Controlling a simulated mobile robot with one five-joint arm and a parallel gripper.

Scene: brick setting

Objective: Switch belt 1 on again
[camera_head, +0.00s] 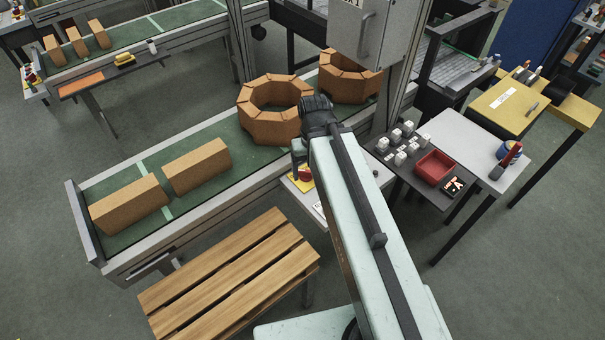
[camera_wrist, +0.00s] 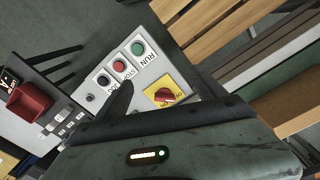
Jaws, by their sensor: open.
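A pale control panel (camera_wrist: 140,65) shows in the wrist view with a green RUN button (camera_wrist: 138,48), a red STOP button (camera_wrist: 119,64), a black button (camera_wrist: 103,81) and a red rotary switch (camera_wrist: 163,96) on a yellow plate. My gripper (camera_wrist: 160,82) is open and empty over the panel, with dark fingers on either side of the rotary switch. I cannot tell whether they touch anything. In the head view my arm partly hides the panel (camera_head: 303,180), beside the near conveyor belt (camera_head: 122,237). No belt number is readable.
Bricks (camera_head: 197,166) and brick rings (camera_head: 270,110) stand on the belt. A slatted wooden bench (camera_head: 230,265) stands in front. A dark side table right of the panel holds a red bin (camera_head: 434,168) and several white blocks (camera_head: 402,145). A second conveyor (camera_head: 125,37) runs behind.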

